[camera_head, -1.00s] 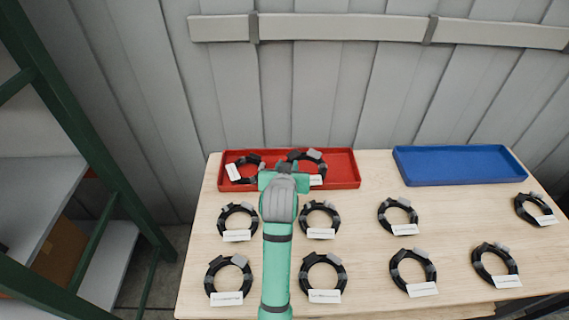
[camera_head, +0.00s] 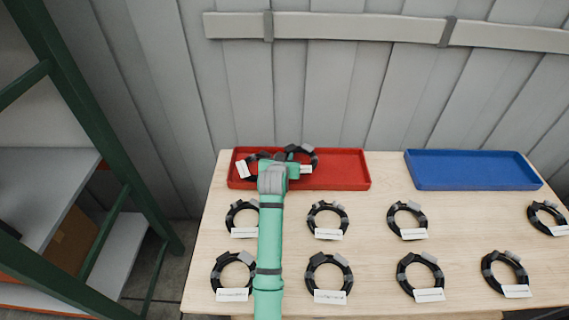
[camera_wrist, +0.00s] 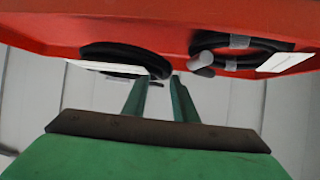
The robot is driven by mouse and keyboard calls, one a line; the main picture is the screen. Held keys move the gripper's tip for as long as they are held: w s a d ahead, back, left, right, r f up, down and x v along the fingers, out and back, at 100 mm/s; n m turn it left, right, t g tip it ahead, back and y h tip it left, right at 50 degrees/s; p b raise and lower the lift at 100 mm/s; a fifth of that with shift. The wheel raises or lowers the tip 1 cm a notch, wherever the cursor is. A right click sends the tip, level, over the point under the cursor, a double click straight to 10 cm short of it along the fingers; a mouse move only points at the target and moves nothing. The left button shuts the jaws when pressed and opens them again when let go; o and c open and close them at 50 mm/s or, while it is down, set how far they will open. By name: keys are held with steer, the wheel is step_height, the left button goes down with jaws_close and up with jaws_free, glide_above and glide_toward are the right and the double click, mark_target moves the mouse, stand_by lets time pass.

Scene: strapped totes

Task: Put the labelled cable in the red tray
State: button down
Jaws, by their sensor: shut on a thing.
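My gripper (camera_head: 291,158) is over the red tray (camera_head: 345,170), shut on a black cable coil (camera_head: 304,154) with a white label. Its arm partly hides the coil in the head view. In the wrist view the held coil (camera_wrist: 125,57) is seen nearly edge-on at my fingertips (camera_wrist: 160,82), its label beside it. Whether it touches the floor of the red tray (camera_wrist: 165,30) cannot be told. Another labelled coil (camera_head: 256,157) lies in the tray's left end; it also shows in the wrist view (camera_wrist: 240,50). Label writing is not readable.
Several labelled black coils, such as this one (camera_head: 327,214), stand in two rows on the wooden table (camera_head: 370,255). An empty blue tray (camera_head: 473,170) is at the back right. A panelled wall (camera_head: 340,90) is close behind; a green-framed shelf (camera_head: 90,120) stands at left.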

steer(key=shift+f, duration=1.55)
steer(key=shift+f, duration=0.25)
steer(key=c, duration=1.7)
jaws_free()
steer(key=shift+f, duration=0.1)
steer(key=shift+r, duration=0.25)
steer(key=shift+s+a+r, duration=0.1)
steer(key=shift+s+r, duration=0.1)
steer(key=shift+s, duration=0.05)
steer(key=v, duration=1.1)
steer(key=shift+s+r, duration=0.1)
steer(key=shift+s, duration=0.1)
